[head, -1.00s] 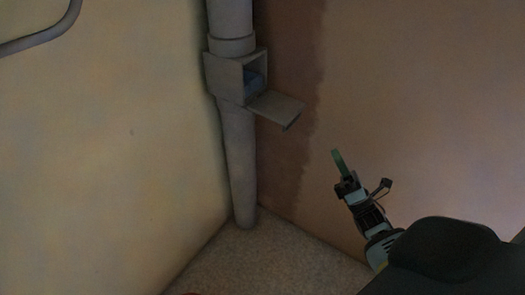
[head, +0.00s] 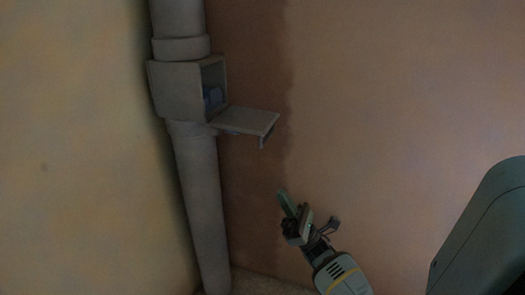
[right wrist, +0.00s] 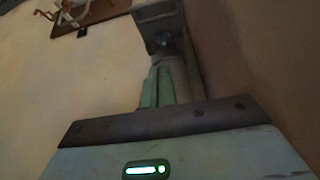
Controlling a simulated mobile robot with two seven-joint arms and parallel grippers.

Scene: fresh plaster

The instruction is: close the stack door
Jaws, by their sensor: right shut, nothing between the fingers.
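The stack door (head: 250,121) is a grey flap on the box (head: 183,90) of the vertical grey pipe. It stands open, sticking out about level to the right from the lower edge of the box opening, with a small lip hanging at its outer end. My right gripper (head: 284,199) is shut and empty, below and a little right of the flap's outer end, apart from it. Its greenish fingers (right wrist: 160,87) in the right wrist view point toward the grey box (right wrist: 164,28); I cannot tell the flap apart there. My left gripper is out of view.
Something bluish (head: 213,97) sits inside the box. The pipe (head: 203,200) runs down a corner between a pale wall (head: 70,150) and a brownish wall (head: 400,100). A board with tools (right wrist: 88,14) shows at the top of the right wrist view.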

